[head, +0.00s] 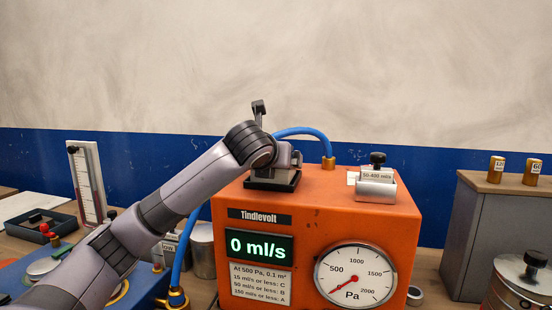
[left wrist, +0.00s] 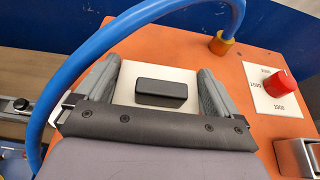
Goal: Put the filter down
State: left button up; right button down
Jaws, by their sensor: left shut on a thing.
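My left gripper (head: 273,170) points down over the left part of the top of an orange machine (head: 335,207). In the left wrist view its two grey fingers (left wrist: 158,92) stand on either side of a pale square piece with a black bar on top, seemingly the filter (left wrist: 127,78), and are shut on it. In the head view the arm and fingers hide most of the filter. A black frame (head: 287,182) shows just below the fingers; I cannot tell if the filter touches it. My right gripper is in neither view.
A blue hose (head: 305,131) arches behind the gripper to a brass fitting (head: 328,162). A metal block with a black knob (head: 377,180) sits on the machine's right side. A grey cabinet (head: 500,235) stands right.

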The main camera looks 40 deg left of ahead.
pick_arm(q)
jog(key=shift+f, duration=0.25)
jog(key=o, duration=0.7)
jog(key=shift+r, duration=0.25)
jog(key=v, duration=1.1)
jog(key=shift+r+b, duration=0.35)
jog(key=shift+r, duration=0.05)
jog(key=shift+s+d+r, duration=0.15)
jog(key=shift+s+d, duration=0.05)
jog(key=shift+s, duration=0.25)
